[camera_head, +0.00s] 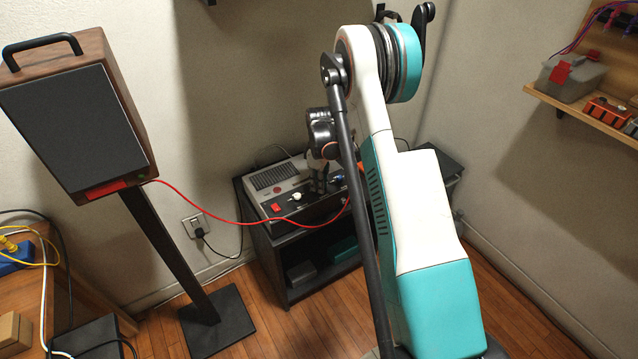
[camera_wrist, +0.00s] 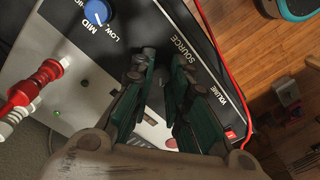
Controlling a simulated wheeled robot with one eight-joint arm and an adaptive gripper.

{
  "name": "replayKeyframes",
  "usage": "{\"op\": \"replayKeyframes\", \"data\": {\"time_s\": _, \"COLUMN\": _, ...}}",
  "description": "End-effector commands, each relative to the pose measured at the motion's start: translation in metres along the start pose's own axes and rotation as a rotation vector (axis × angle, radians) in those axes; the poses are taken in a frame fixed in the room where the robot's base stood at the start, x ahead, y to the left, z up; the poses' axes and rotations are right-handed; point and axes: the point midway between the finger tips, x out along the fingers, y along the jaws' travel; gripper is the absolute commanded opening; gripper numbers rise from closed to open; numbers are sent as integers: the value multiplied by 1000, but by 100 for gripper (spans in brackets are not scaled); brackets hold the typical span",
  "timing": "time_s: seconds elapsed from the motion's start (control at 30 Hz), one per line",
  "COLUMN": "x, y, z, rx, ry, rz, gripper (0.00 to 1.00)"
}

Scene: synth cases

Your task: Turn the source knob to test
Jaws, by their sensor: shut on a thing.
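The amplifier (camera_head: 278,181) with a grey top and dark front panel sits on a black cabinet, and its panel also fills the wrist view (camera_wrist: 125,22). The dark source knob (camera_wrist: 158,66) is beside the printed word SOURCE and mostly hidden by the fingers. My gripper (camera_wrist: 158,74) reaches down to the panel, its green-padded fingers shut on the source knob from both sides. In the head view my gripper (camera_head: 320,184) stands over the amplifier's front. Which position the knob points to cannot be read.
A blue MID knob (camera_wrist: 97,12) and red and white plugs (camera_wrist: 32,90) are near my fingers. A red cable (camera_head: 215,214) runs from the speaker (camera_head: 75,125) to the amplifier. The cabinet (camera_head: 268,262) stands against the wall. A shelf (camera_head: 585,118) hangs at the right.

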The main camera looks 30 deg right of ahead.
Motion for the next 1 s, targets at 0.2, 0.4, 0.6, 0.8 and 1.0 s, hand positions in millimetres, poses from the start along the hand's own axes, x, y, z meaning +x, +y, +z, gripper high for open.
{"op": "replayKeyframes", "data": {"time_s": 0.2, "x": 0, "y": 0, "z": 0, "rx": 198, "ry": 7, "rz": 1, "gripper": 0}}
{"op": "replayKeyframes", "data": {"time_s": 0.4, "x": 0, "y": 0, "z": 0, "rx": 389, "ry": 13, "rz": 1, "gripper": 0}}
{"op": "replayKeyframes", "data": {"time_s": 0.6, "x": 0, "y": 0, "z": 0, "rx": 579, "ry": 20, "rz": 1, "gripper": 0}}
{"op": "replayKeyframes", "data": {"time_s": 0.8, "x": 0, "y": 0, "z": 1, "rx": 769, "ry": 26, "rz": 1, "gripper": 0}}
{"op": "replayKeyframes", "data": {"time_s": 1.0, "x": 0, "y": 0, "z": 1, "rx": 959, "ry": 33, "rz": 1, "gripper": 0}}
